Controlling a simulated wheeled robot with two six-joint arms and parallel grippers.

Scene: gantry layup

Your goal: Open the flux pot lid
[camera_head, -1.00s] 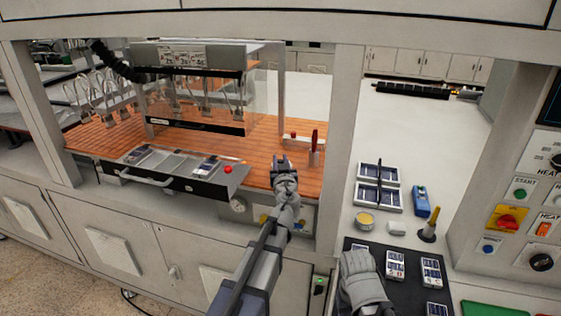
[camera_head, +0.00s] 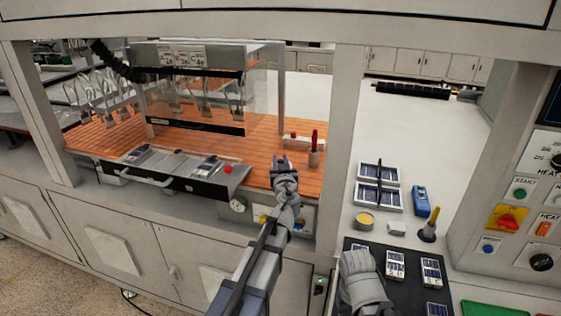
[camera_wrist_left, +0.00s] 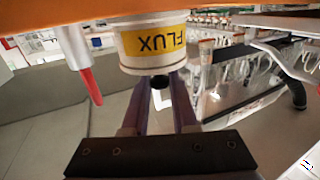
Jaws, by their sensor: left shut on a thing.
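The flux pot (camera_wrist_left: 152,42) is a white cylinder with a yellow FLUX label. It shows upside down at the top of the left wrist view, because that picture is inverted. Its lid (camera_wrist_left: 153,67) is a pale disc that looks seated on the pot, with a dark knob (camera_wrist_left: 160,82). My left gripper (camera_wrist_left: 163,88) is shut on the knob. In the head view my left gripper (camera_head: 283,163) is over the front edge of the wooden bench, and the pot is hidden or too small to make out.
A red-handled tool (camera_head: 315,138) stands in a small cup (camera_head: 314,158) just right of my left gripper. A glass-fronted machine (camera_head: 195,90) and a tray with a red knob (camera_head: 228,169) are to the left. A frame post (camera_head: 341,150) stands to the right.

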